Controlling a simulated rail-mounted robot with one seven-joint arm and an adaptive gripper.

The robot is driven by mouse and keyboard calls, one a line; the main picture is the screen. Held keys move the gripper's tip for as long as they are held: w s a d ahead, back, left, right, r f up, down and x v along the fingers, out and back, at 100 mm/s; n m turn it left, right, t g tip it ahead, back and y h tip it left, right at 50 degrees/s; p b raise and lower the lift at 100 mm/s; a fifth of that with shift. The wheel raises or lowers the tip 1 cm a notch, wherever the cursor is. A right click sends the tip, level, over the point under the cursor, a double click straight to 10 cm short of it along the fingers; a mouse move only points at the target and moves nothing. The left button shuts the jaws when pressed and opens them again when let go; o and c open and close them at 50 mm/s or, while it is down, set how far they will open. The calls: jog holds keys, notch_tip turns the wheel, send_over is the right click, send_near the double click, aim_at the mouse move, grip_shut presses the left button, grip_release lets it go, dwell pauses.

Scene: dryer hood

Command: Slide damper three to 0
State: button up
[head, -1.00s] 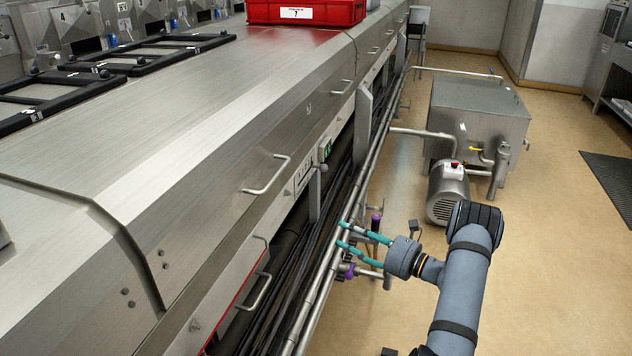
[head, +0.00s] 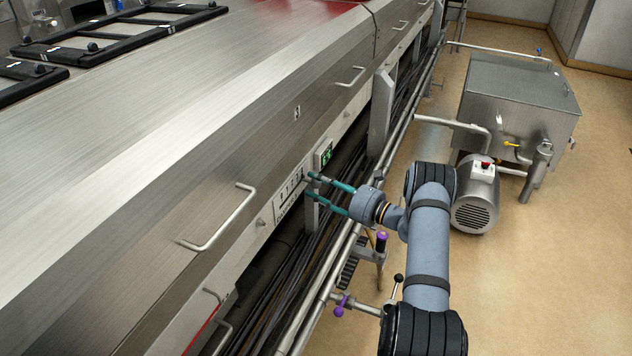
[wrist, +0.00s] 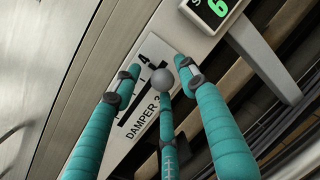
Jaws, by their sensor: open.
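The damper 3 plate (wrist: 134,119) is white with a black scale; a 4 stands at its upper end in the wrist view. A grey ball knob (wrist: 163,79) shows near that upper end, between my teal fingers. My gripper (wrist: 160,88) is open around the knob, with one finger on the left, one on the right and one below. I cannot tell whether any finger touches it. In the head view, the fingertips of my gripper (head: 308,184) are at the marked panel (head: 288,194) on the hood's side. The knob's exact scale reading is unclear.
A green-lit display (head: 326,156) sits just beyond the panel. A bar handle (head: 222,222) projects from the hood nearby. Pipes (head: 345,262) and purple-knobbed valves (head: 381,238) lie below my arm. A motor (head: 475,200) and steel tank (head: 520,100) stand on the right.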

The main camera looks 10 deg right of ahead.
jog(key=shift+w+a, duration=0.45)
jog(key=shift+w, duration=0.1)
jog(key=c, duration=0.3)
jog(key=shift+d, duration=0.1)
grip_shut()
